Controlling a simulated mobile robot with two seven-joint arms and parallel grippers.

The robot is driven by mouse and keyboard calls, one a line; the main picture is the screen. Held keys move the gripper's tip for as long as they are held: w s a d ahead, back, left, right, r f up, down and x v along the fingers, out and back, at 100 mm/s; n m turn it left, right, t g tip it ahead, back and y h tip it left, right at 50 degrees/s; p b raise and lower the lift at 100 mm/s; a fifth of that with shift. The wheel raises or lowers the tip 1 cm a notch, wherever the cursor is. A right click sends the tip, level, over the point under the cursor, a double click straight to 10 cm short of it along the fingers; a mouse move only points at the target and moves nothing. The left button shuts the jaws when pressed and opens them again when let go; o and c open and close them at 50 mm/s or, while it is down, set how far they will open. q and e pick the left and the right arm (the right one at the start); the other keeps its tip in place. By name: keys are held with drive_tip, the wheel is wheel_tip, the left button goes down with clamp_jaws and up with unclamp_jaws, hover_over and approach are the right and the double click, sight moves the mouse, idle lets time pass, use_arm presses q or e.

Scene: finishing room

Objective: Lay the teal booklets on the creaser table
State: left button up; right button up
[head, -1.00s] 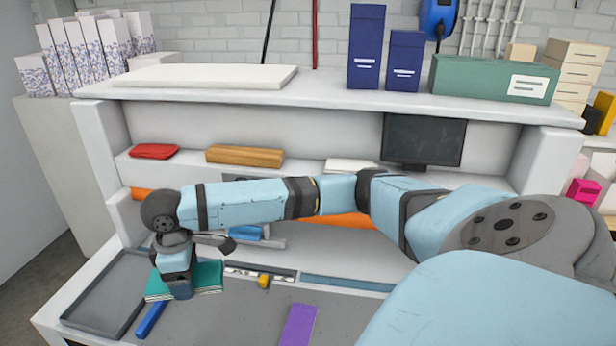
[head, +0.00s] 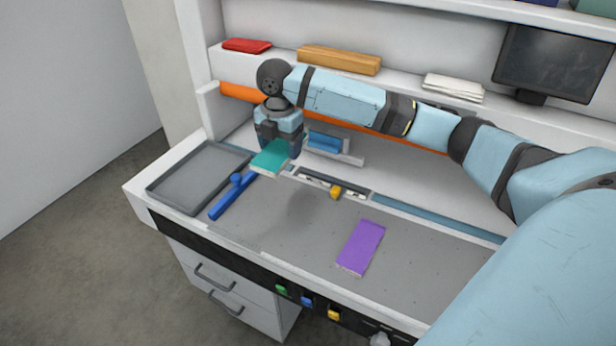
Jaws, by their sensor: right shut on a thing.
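A teal booklet or small stack of booklets (head: 269,158) is held in my right gripper (head: 280,146), which points down and is shut on it. It hangs above the back left part of the creaser table (head: 290,225), apart from the surface, with a soft shadow on the grey top in front of it. The gripper hides the back end of the teal booklets, so I cannot tell how many there are. A purple booklet (head: 361,247) lies flat on the table near the middle. My left gripper is not in view.
A grey tray (head: 199,178) lies at the table's left end, beside a blue handled tool (head: 231,196). A rail with a yellow slider (head: 336,192) runs along the back. A monitor (head: 553,62) stands behind. The table top around the purple booklet is clear.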

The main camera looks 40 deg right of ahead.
hover_over(285, 209)
wheel_tip(285, 209, down, 14)
drive_tip(key=shift+r+p, duration=0.1)
drive_tip(key=shift+p, duration=0.2)
drive_tip(key=shift+f, duration=2.45)
drive_tip(key=shift+f, duration=0.15)
drive_tip(key=o, duration=1)
wheel_tip(285, 209, up, 12)
drive_tip(key=shift+r+b, duration=0.2)
drive_tip(key=shift+b, duration=0.15)
